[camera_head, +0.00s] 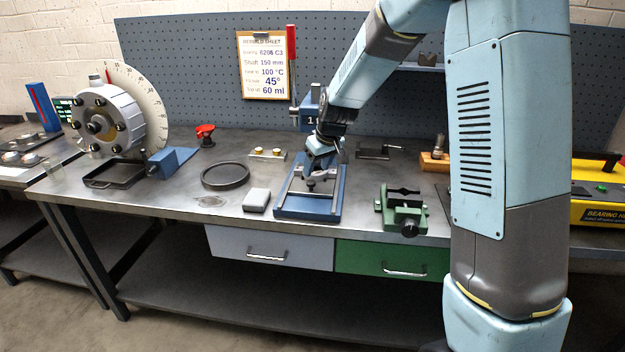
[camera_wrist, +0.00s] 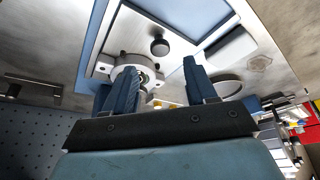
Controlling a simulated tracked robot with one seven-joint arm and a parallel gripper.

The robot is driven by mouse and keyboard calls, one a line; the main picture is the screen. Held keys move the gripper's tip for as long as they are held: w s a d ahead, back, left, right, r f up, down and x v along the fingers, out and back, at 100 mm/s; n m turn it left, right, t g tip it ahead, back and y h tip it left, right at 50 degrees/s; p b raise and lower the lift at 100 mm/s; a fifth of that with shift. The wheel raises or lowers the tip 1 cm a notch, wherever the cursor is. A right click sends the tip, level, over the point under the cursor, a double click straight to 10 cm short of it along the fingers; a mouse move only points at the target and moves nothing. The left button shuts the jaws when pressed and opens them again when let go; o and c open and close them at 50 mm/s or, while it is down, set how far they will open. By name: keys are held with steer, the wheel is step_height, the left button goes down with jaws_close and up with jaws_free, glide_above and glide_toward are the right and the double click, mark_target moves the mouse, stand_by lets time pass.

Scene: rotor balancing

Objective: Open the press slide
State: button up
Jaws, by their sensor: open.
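The press (camera_head: 309,108) stands at the back of the bench with a long red-handled lever (camera_head: 291,48) upright. Its blue base (camera_head: 305,213) reaches toward the front edge, with pale rails and a flat framed part that looks like the slide. My gripper (camera_head: 320,172) is over the rear of this base, pointing down, with empty space between its fingers. In the wrist view, my open gripper (camera_wrist: 158,68) has a grey block with a round bore (camera_wrist: 128,76) behind its left finger. A black round knob (camera_wrist: 159,46) lies beyond the fingertips. Contact cannot be told.
A green vise (camera_head: 402,208) stands to the right. A rotor with a dial (camera_head: 105,115) is at far left. Two drawers (camera_head: 270,248) are under the front edge.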

mark_target(311, 182)
steer(key=shift+x, duration=3.15)
jaws_close()
